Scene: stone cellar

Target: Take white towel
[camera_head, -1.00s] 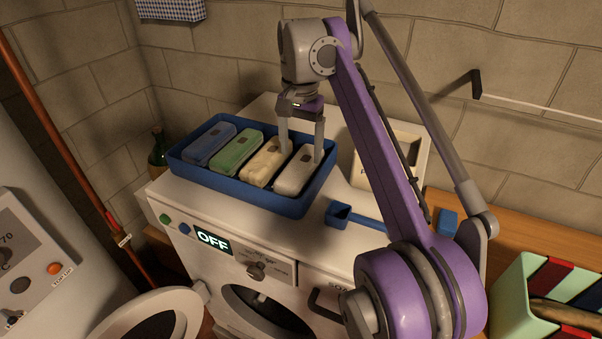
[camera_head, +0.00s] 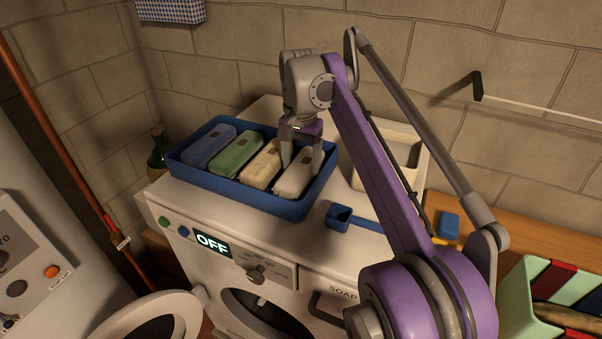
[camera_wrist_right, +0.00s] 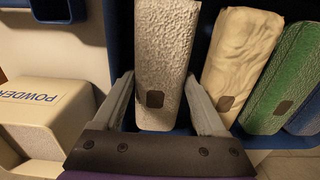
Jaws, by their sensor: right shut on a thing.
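The white towel (camera_head: 299,174) lies rolled up at the right end of the blue tray (camera_head: 252,204) on top of the washing machine. A dark square tag shows on it in the right wrist view (camera_wrist_right: 165,60). My right gripper (camera_head: 302,160) reaches down over the towel, one finger on each side, and is shut on it. The towel still rests in the tray. To its left in the head view lie a cream towel (camera_head: 262,165), a green towel (camera_head: 234,153) and a blue towel (camera_head: 209,146). My left gripper is out of view.
A pale powder box (camera_head: 400,150) stands right of the tray, behind my arm. A blue scoop (camera_head: 341,216) lies in front of it. A green bottle (camera_head: 158,148) stands left.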

